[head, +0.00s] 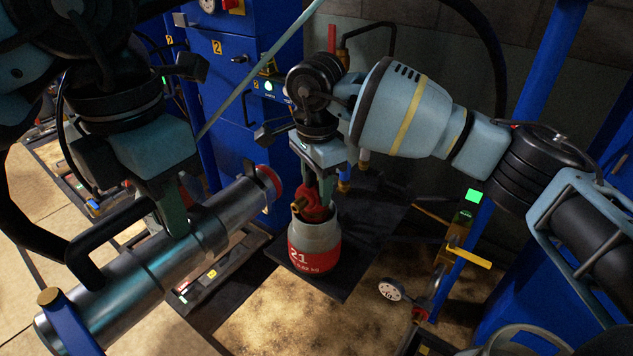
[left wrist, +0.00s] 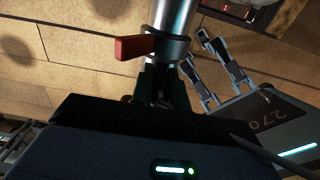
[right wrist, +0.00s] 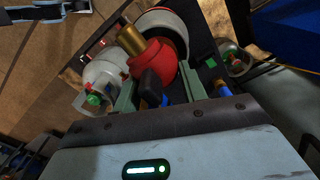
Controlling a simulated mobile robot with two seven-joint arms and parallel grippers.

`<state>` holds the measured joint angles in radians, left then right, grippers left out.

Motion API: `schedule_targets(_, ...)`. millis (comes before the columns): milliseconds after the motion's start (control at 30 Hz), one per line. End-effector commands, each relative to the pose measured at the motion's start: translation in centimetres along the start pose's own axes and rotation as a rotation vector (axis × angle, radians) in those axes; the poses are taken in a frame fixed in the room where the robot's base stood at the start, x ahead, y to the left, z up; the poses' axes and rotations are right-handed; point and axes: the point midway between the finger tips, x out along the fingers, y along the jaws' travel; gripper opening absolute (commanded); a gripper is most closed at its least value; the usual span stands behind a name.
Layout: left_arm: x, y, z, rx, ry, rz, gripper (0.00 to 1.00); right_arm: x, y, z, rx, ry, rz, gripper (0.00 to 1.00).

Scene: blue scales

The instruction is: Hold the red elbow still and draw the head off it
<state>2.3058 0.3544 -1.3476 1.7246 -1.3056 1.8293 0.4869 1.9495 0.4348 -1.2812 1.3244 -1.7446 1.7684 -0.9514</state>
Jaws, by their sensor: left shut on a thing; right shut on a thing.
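The red elbow (head: 318,202) sits on the neck of a grey and red bottle (head: 318,250) marked 21. Its brass stub (right wrist: 131,40) is bare in the right wrist view. My right gripper (head: 321,186) is shut on the elbow from above. My left gripper (head: 178,212) is shut on a long steel cylinder (head: 155,268), seemingly the head, with a black handle. Its red-rimmed end (head: 268,182) is left of the bottle, apart from the brass stub. In the left wrist view the steel body (left wrist: 174,22) bears a red lever (left wrist: 136,47).
The bottle stands on a dark platform (head: 345,285). Blue cabinets (head: 235,85) are behind. A round gauge (head: 391,290) and a yellow handle (head: 468,257) are to the right. In the right wrist view, a white bottle (right wrist: 105,72) stands close by.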

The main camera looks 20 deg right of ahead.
Motion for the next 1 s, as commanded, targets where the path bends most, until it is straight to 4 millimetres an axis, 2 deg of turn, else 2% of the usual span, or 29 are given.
schedule_targets(367, -0.41, -0.01, -0.01, 0.000, 0.000, 0.000, 0.00, -0.05, -0.01, 0.01, 0.000, 0.000, -0.001, 0.14)
schedule_targets(400, -0.41, -0.01, -0.01, 0.000, 0.000, 0.000, 0.00, -0.05, -0.01, 0.01, 0.000, 0.000, -0.001, 0.47)
schedule_targets(567, -0.40, -0.01, 0.00, 0.001, 0.000, 0.000, 0.00, -0.04, -0.01, 0.01, 0.000, 0.000, -0.001, 0.67)
schedule_targets(867, -0.39, -0.01, 0.00, 0.001, 0.000, 0.000, 0.00, -0.13, -0.01, 0.00, 0.000, 0.000, -0.001, 0.67)
schedule_targets(1000, -0.39, -0.01, 0.00, 0.000, 0.000, 0.000, 0.00, -1.00, -0.06, 0.02, 0.000, 0.000, -0.002, 0.67)
